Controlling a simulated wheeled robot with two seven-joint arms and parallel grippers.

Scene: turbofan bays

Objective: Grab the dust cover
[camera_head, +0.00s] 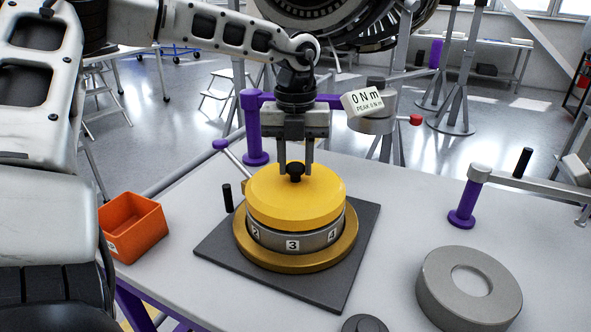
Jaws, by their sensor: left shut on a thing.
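The dust cover (290,200) is a round yellow lid with a small black knob on top. It sits level over a grey ring (293,241) with number labels, on a gold flange (290,262). My left gripper (296,170) points straight down above the cover's centre, with its two fingers on either side of the black knob. It is shut on the knob. I cannot tell whether the cover is touching the ring or slightly above it. My right gripper is not in view.
A dark square mat (338,290) lies under the flange. An orange bin (133,228) stands at the left, a thick grey ring (468,287) at the lower right. A torque readout (362,102) and purple posts (462,217) stand nearby. The table between mat and right post is clear.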

